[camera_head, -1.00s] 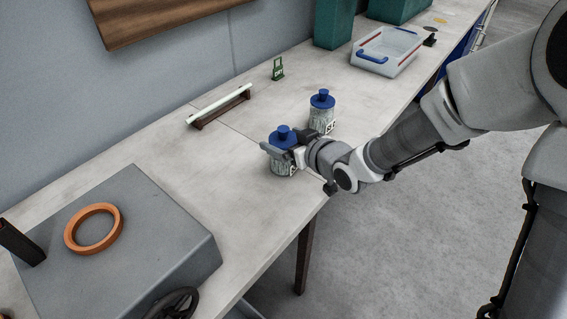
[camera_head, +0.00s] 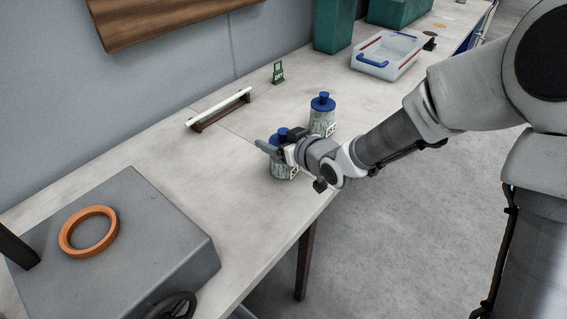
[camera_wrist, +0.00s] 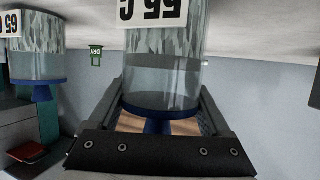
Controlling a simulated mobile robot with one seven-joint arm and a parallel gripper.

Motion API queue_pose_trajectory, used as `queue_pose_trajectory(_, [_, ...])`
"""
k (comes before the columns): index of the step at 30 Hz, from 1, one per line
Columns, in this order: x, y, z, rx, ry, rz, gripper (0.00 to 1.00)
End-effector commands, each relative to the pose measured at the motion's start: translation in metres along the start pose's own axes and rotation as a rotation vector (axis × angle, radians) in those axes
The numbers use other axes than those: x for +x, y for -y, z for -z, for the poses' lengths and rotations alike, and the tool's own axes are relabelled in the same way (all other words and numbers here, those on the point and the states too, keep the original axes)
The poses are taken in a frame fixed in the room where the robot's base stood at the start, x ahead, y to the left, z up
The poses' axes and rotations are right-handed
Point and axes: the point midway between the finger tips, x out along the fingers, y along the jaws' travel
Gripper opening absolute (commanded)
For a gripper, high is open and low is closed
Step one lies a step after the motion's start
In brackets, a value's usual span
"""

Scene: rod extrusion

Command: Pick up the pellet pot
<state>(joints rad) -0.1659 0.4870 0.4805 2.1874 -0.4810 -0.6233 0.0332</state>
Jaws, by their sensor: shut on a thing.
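Two clear pellet pots with blue lids and pale, flaky-looking contents stand near the table's front edge in the head view. My gripper (camera_head: 276,148) is shut on the nearer pellet pot (camera_head: 283,169), high up near its blue lid. The held pot looks upright, and whether its base touches the table is unclear.
A pale rod on a dark holder (camera_head: 219,109) and a small green tag (camera_head: 278,73) lie behind. A clear tray with blue handles (camera_head: 387,60) is farther back. A grey block (camera_head: 150,235) with an orange ring (camera_head: 89,232) fills the near left. The table's middle is clear.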

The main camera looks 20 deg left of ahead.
Motion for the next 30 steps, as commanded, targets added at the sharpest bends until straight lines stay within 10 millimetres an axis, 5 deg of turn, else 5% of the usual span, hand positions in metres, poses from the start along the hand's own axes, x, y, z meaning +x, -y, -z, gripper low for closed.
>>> queue_pose_trajectory(14, [-0.001,-0.001,0.004,-0.001,-0.003,-0.001,0.0])
queue_pose_trajectory(23, [-0.016,-0.001,0.041,-0.004,-0.006,-0.002,0.0])
queue_pose_trajectory(30, [-0.044,-0.04,0.06,0.001,-0.003,-0.007,0.0])
